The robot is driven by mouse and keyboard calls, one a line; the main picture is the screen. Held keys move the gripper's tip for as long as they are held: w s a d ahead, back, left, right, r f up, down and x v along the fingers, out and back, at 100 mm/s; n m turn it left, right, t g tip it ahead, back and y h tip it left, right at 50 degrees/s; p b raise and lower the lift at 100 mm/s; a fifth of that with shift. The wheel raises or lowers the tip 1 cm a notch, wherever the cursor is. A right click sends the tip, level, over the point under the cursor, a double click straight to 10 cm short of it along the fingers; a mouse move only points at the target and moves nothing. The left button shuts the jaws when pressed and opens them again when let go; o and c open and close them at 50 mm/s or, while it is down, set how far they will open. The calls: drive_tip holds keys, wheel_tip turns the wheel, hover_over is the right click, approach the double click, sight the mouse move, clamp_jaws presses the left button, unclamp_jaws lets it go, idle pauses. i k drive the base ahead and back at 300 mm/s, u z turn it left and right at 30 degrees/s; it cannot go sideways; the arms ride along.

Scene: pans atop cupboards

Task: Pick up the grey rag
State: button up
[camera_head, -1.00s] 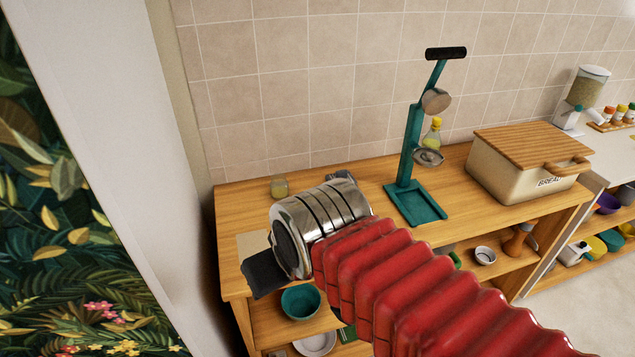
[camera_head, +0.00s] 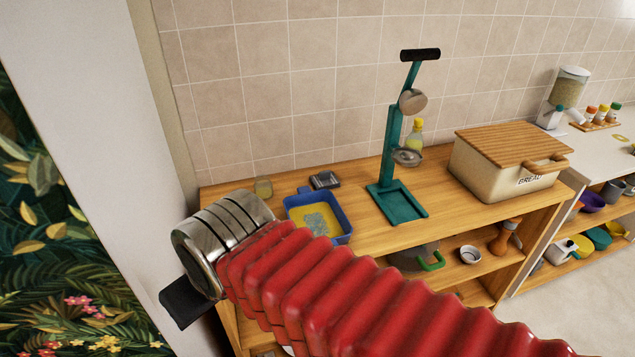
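A blue tray (camera_head: 347,226) with a yellow inside sits on the wooden cupboard top, just right of my arm's metal wrist. A grey, crumpled-looking patch (camera_head: 319,221) lies in it and may be the grey rag; its lower edge is close to my red arm sleeve. My gripper (camera_head: 184,304) shows only as a dark piece below the metal wrist, past the left edge of the cupboard top. Its fingers are mostly hidden, so I cannot see whether it is open or shut.
A green press (camera_head: 397,200) and a bread box (camera_head: 508,170) stand to the right. A white wall edge (camera_head: 100,150) is close on the left.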

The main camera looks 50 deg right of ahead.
sight(327, 180)
drive_tip(key=u, duration=0.1)
drive_tip(key=k, duration=0.9)
drive_tip(key=z, duration=0.6)
drive_tip(key=i, duration=1)
drive_tip(key=z, duration=0.1)
